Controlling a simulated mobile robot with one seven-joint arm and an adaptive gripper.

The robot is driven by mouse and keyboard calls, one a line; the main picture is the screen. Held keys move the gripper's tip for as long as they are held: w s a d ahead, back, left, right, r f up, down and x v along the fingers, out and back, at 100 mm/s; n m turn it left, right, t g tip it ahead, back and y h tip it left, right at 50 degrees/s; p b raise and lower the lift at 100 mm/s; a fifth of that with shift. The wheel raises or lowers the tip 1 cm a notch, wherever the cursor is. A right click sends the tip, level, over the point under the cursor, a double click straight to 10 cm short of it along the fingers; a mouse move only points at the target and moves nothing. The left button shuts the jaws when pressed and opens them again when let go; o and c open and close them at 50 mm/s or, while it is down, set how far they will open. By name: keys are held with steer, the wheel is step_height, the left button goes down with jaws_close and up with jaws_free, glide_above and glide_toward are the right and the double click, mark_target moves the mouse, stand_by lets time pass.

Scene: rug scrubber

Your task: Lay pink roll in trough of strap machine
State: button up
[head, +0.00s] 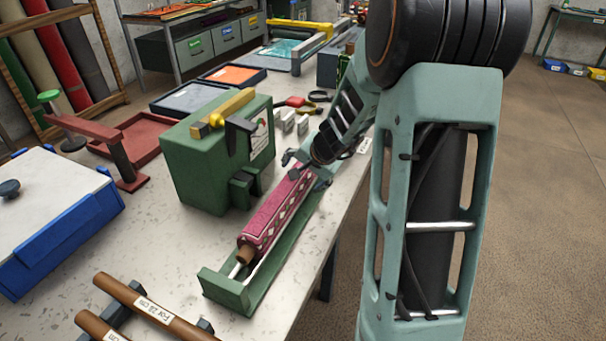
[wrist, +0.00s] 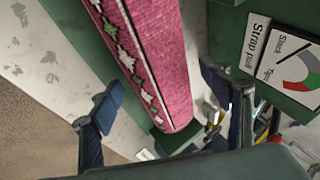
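The pink roll (head: 275,212), with a white diamond border and a brown core end, lies lengthwise in the green trough (head: 225,288) of the strap machine (head: 205,165). Pale rods show under its near end; I cannot tell whether its whole length rests on them. My gripper (head: 306,172) is over the roll's far end. In the wrist view my gripper (wrist: 165,98) is open, with one finger on each side of the pink roll (wrist: 150,50) and visible gaps between. The machine's "Strap pull" label (wrist: 258,42) shows at the right there.
A blue box with a white lid (head: 50,215) stands at the left. A red stand (head: 125,165) and trays (head: 190,98) are behind. The table edge runs close along the trough's right side.

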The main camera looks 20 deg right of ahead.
steer(key=p+v, duration=0.2)
steer(key=v, duration=1)
steer(key=shift+p, duration=0.35)
